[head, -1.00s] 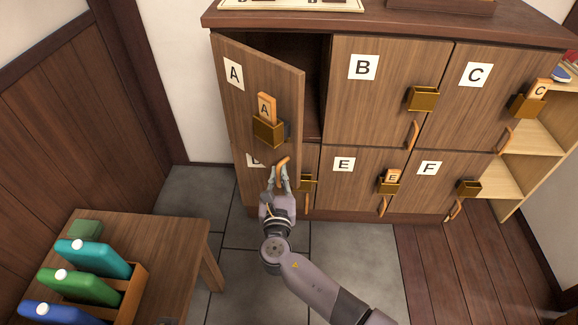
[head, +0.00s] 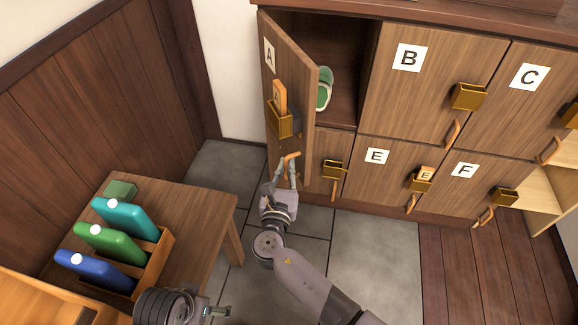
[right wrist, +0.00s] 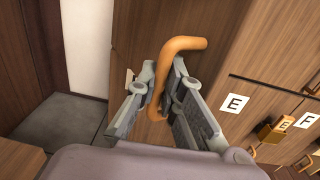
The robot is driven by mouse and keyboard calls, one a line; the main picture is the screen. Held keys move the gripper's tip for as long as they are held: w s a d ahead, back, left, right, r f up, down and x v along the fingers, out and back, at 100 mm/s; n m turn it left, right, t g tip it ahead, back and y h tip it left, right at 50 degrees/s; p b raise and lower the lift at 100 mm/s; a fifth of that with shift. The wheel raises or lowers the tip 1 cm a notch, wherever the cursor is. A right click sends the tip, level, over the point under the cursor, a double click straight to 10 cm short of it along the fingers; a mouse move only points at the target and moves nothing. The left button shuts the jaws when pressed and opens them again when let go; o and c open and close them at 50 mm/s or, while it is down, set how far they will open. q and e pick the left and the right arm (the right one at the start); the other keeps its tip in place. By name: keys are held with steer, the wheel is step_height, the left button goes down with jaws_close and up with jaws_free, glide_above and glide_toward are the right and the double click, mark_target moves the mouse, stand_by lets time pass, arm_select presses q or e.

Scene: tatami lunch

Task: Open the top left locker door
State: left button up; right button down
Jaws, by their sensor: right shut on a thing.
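The top left locker door (head: 290,75), labelled A, stands swung out on its left edge, and the dark locker inside (head: 345,50) shows to its right. My right gripper (head: 285,172) is shut on the door's curved orange handle (head: 291,156) at its lower free corner. In the right wrist view the handle (right wrist: 180,46) passes between the fingers (right wrist: 161,95). A wooden tag stands in the brass box (head: 279,121) on the door. Part of my left gripper (head: 220,312) shows at the bottom; its fingers are not clear.
A green shoe (head: 324,89) is inside the open locker. Doors B (head: 430,80), C (head: 515,100), E (head: 385,165) and F (head: 455,180) are closed. A wooden table (head: 195,205) with a crate of bottles stands at left. Grey floor (head: 370,250) is clear in front.

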steer(key=c, duration=1.7)
jaws_free()
steer(key=shift+s, duration=0.1)
steer(key=s, duration=0.4)
steer(key=s+a, duration=0.1)
steer(key=s, duration=0.2)
steer(key=s+a, duration=0.1)
steer(key=s, duration=0.3)
steer(key=shift+s, duration=0.35)
